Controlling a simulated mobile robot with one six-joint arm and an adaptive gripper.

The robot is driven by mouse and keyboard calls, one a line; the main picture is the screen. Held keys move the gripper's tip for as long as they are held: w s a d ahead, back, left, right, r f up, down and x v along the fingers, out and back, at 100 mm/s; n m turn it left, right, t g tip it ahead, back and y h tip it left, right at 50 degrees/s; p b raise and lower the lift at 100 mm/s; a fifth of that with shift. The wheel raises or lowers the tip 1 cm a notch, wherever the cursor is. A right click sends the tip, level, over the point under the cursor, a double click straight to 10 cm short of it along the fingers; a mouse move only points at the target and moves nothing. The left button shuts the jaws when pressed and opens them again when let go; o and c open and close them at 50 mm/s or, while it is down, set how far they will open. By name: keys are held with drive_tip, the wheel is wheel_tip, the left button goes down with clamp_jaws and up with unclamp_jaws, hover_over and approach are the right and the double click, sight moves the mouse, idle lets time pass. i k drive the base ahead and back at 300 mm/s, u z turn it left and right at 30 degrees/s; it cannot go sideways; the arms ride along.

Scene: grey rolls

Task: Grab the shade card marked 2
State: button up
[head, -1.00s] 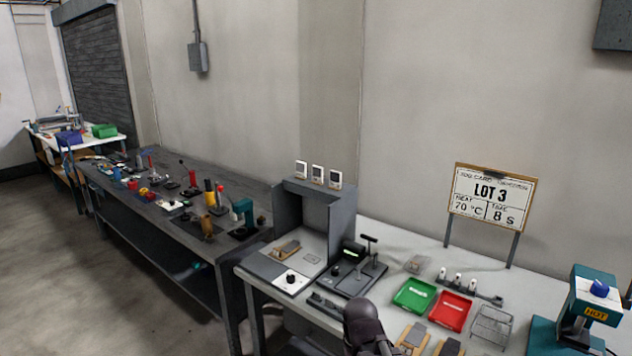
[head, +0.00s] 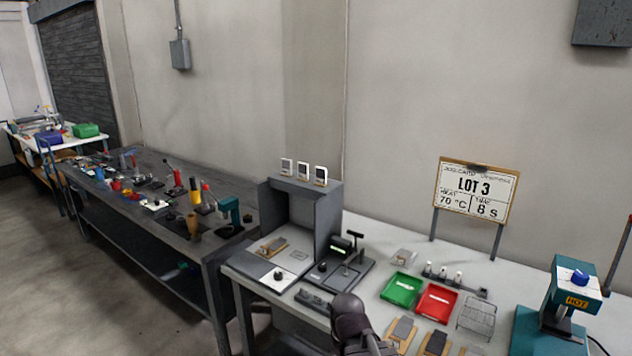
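Three small white cards with dark grey patches stand in a row on top of the grey open-fronted booth: a left card (head: 287,167), a middle card (head: 303,171) and a right card (head: 320,175). Their markings are too small to read, so I cannot tell which is marked 2. The booth (head: 328,212) stands at the left end of the light table. A dark rounded part of my arm shows at the bottom centre, in front of the table and below the cards. My gripper's fingers do not show.
A black press-like device (head: 340,265) stands right of the booth. Green (head: 388,289) and red (head: 424,305) trays, a wire rack (head: 475,315) and a LOT 3 sign (head: 465,205) are further right. A teal HOT machine (head: 560,305) stands at far right. A dark bench (head: 215,250) runs left.

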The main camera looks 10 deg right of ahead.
sight(303, 167)
drive_tip(key=u, duration=0.2)
drive_tip(key=i, duration=0.6)
drive_tip(key=u, duration=0.6)
drive_tip(key=i, duration=1.1)
drive_tip(key=u, duration=0.15)
